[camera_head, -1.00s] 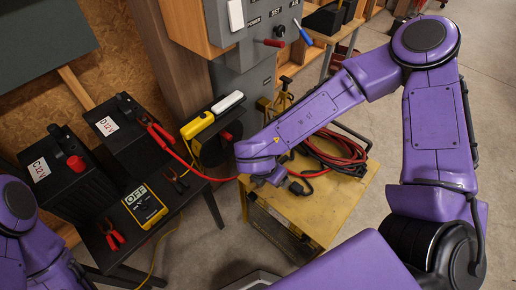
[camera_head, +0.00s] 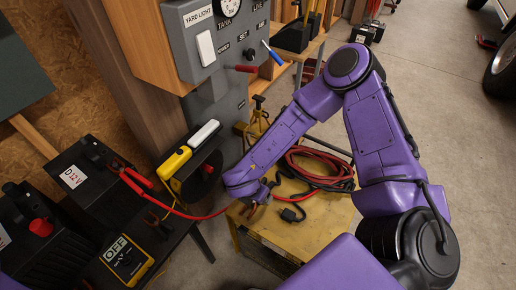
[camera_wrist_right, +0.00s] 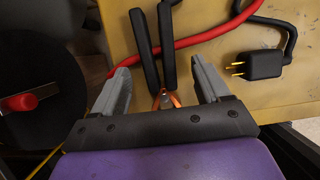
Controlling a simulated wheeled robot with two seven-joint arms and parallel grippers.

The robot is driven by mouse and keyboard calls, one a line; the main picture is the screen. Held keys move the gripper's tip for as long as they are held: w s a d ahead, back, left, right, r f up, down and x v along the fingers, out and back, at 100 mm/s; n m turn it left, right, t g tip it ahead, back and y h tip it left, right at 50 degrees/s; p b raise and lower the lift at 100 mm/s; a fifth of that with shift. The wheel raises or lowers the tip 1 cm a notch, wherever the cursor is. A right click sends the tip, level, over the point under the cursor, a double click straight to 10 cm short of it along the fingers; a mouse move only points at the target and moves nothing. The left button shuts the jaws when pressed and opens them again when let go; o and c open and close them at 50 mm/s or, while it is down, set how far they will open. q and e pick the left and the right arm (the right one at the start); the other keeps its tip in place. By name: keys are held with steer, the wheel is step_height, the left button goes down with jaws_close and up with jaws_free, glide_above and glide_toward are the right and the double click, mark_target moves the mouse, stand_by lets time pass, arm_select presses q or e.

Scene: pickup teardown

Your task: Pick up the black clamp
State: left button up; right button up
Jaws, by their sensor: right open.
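The black clamp (camera_wrist_right: 170,50) has two long black handles and copper-coloured jaws. In the right wrist view it lies at the edge of the yellow cart top, its handles pointing away from me. My right gripper (camera_wrist_right: 162,65) is open, with one grey finger on each side of the clamp; the fingers look apart from the handles. In the head view my right gripper (camera_head: 260,196) is low over the cart's near left part and mostly hides the clamp. My left gripper is out of view.
The yellow cart (camera_head: 275,238) also bears coiled red and black cable (camera_head: 318,168) and a black plug (camera_head: 291,214). A black reel (camera_wrist_right: 35,85) is close left of the gripper. A red clamp (camera_head: 130,180) sits by the battery (camera_head: 85,180).

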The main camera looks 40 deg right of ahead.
mark_target(253, 206)
steer(key=shift+d+f, duration=0.1)
steer(key=shift+f, duration=0.15)
steer(key=c, duration=1.3)
steer(key=shift+r, duration=0.15)
steer(key=shift+r, duration=0.25)
steer(key=v, duration=0.3)
steer(key=shift+w+d+r, duration=0.15)
steer(key=shift+w+d, duration=0.05)
steer(key=shift+d, duration=0.05)
steer(key=a+r, duration=0.1)
steer(key=s+a+r, duration=0.1)
steer(key=s+r, duration=0.1)
steer(key=r, duration=0.1)
steer(key=shift+a, duration=0.4)
steer(key=s+a+r+p, duration=0.1)
steer(key=a+r, duration=0.2)
steer(key=s+a+r+p, duration=0.2)
steer(key=r, duration=0.2)
steer(key=s+a+r+p, duration=0.1)
steer(key=s+a+r, duration=0.1)
steer(key=a+r, duration=0.1)
steer(key=shift+s+a+r+p, duration=0.1)
steer(key=shift+a+r+p, duration=0.1)
steer(key=shift+r, duration=0.1)
steer(key=shift+s+a+r+p, duration=0.1)
steer(key=shift+s+r+p, duration=0.1)
steer(key=shift+r, duration=0.1)
